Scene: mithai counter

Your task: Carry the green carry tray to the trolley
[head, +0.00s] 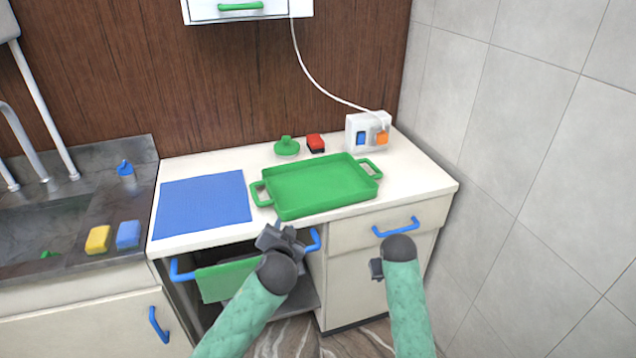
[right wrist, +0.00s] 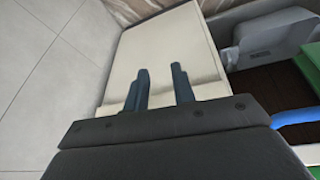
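The green carry tray (head: 318,186) lies flat on the white counter, with a loop handle at its left end and another at its right end. It looks empty. My left gripper (head: 280,232) is in front of the counter's front edge, below the tray's left part, and is not touching the tray. Its finger gap is not clear. My right gripper (head: 376,268) is lower, in front of the cabinet below the tray's right end. In the right wrist view my right gripper (right wrist: 162,88) shows two fingers apart with nothing between them. No trolley is in view.
A blue mat (head: 202,204) lies left of the tray. A green cloth (head: 226,280) hangs on a blue rail below. The sink (head: 40,228) is at left, a tiled wall (head: 540,140) at right.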

